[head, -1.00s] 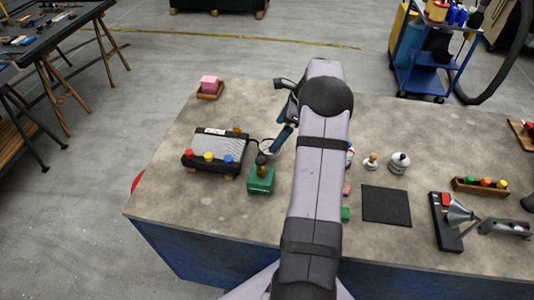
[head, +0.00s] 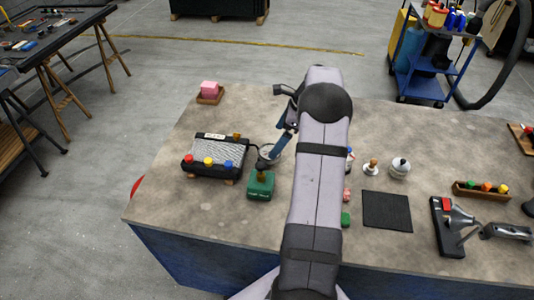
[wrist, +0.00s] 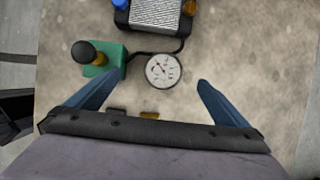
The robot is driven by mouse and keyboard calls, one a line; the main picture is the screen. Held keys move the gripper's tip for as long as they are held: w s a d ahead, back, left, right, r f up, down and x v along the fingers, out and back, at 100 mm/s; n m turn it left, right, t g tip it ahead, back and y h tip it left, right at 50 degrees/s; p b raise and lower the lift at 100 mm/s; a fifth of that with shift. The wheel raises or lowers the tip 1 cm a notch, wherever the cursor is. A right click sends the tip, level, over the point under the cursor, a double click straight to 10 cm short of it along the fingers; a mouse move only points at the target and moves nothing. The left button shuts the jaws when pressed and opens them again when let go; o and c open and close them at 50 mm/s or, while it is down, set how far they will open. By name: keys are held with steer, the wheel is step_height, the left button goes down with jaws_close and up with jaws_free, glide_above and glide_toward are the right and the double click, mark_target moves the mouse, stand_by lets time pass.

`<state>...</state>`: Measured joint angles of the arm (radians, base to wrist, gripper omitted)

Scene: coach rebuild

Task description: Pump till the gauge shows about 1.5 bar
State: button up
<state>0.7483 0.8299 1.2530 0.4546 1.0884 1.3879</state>
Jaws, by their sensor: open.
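The green pump box (head: 260,187) stands near the left part of the table, with a black knob (head: 262,173) upright on top. In the wrist view the pump box (wrist: 103,58) is at the upper left, its black knob (wrist: 83,52) seen from above. A round white gauge (wrist: 162,70) lies beside it, joined by a dark hose; its needle points to the upper left, but the numbers are too small to read. My gripper (wrist: 155,97) is open and empty, its blue fingers spread either side below the gauge. In the head view my gripper (head: 280,146) partly covers the gauge (head: 268,154).
A black ribbed unit with coloured knobs (head: 213,153) stands left of the gauge. Right of my arm are a black mat (head: 387,211), small items and a clamp-like tool (head: 448,225). The front left tabletop is clear.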

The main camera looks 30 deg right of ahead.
steer(key=p+v, duration=0.8)
steer(key=v, duration=0.2)
steer(key=shift+p, duration=0.3)
